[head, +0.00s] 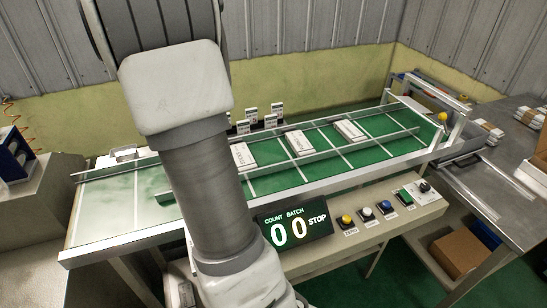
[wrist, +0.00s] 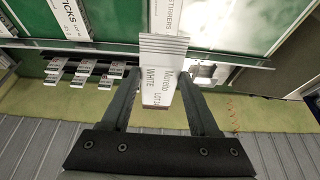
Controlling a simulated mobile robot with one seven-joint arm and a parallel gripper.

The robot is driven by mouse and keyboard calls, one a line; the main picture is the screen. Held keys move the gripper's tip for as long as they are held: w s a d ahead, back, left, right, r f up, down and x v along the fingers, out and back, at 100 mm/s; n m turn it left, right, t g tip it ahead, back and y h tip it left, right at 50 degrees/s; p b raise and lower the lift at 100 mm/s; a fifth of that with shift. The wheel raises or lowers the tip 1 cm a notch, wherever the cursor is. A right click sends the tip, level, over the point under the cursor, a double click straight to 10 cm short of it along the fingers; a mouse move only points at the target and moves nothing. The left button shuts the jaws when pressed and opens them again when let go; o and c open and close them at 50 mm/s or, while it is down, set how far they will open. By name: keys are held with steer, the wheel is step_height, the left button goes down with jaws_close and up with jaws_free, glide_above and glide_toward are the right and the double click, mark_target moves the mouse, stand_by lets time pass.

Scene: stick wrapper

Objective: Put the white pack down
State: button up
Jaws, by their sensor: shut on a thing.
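My gripper (wrist: 163,88) is shut on a white pack (wrist: 162,76) printed "WHITE" and a lot number; a finger stands on each side of it. The held pack is in front of the conveyor in the wrist view, and I cannot tell its height over the belt. In the head view my arm hides the gripper and the pack. Other white packs lie apart on the green conveyor (head: 375,124): one near my arm (head: 243,155), a middle one (head: 298,143) and a right one (head: 348,130).
A display (head: 293,229) reads 0 and 0 with STOP. Several buttons (head: 366,213) line the front panel. Small labelled cards (head: 250,112) stand behind the belt. A steel table (head: 490,160) with packs is at right. Guide rails (head: 300,128) run along the belt.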

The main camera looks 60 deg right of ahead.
step_height(320, 180, down, 5)
steer(key=b, duration=0.3)
steer(key=shift+s+r, duration=0.1)
steer(key=shift+r, duration=0.1)
steer(key=shift+a, duration=0.1)
glide_above(145, 192)
steer(key=s+a, duration=0.1)
step_height(145, 192, down, 7)
steer(key=shift+f+b, duration=0.1)
steer(key=shift+b, duration=0.25)
steer(key=shift+s+f, duration=0.1)
steer(key=shift+f, duration=1.8)
steer(key=shift+f+b, duration=0.25)
steer(key=shift+b, duration=0.1)
steer(key=o, duration=1.4)
steer(key=shift+r, duration=0.1)
steer(key=shift+o, duration=0.2)
steer(key=shift+r, duration=0.1)
